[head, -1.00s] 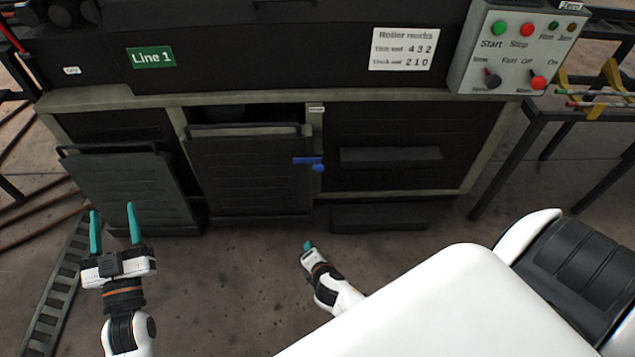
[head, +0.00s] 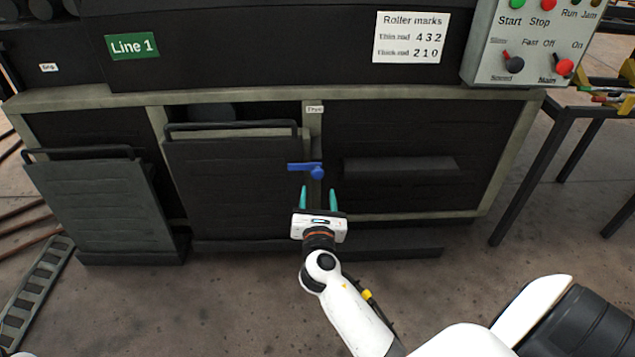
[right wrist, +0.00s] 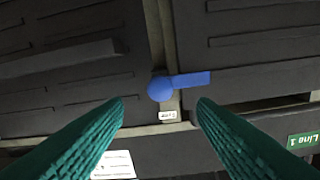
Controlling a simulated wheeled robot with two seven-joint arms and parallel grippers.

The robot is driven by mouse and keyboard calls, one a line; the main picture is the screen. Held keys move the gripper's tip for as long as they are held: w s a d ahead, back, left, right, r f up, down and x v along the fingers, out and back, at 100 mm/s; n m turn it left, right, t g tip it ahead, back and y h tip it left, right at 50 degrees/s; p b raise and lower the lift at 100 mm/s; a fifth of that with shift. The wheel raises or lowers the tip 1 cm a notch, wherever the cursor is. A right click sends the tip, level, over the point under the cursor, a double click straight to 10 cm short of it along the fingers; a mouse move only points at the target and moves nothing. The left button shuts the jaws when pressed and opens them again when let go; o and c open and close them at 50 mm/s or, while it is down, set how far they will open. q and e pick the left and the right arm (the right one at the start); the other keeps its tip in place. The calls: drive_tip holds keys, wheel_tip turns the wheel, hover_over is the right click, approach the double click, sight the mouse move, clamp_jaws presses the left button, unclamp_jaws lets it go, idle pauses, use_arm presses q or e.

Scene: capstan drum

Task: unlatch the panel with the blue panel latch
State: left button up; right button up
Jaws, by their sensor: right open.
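The blue panel latch (head: 305,167) sits on the post between the middle panel (head: 235,190) and the right bay. Its bar lies level and points left over the panel's right edge; its round knob is at the post. My right gripper (head: 318,190) is open and empty, just below and in front of the latch, apart from it. In the right wrist view, which is turned over, the latch (right wrist: 180,84) shows ahead, between and beyond the two green fingers (right wrist: 160,105). The middle panel stands against the cabinet with a dark gap above it. My left gripper is out of view.
Another dark panel (head: 100,205) leans out at the left. A dark ledge (head: 400,168) juts from the right bay. The control box (head: 530,45) hangs at the upper right, above a table frame (head: 560,120). Floor in front is clear.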

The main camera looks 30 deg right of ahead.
sight(318, 176)
drive_tip(key=b+x, duration=0.2)
drive_tip(key=x, duration=0.5)
clamp_jaws()
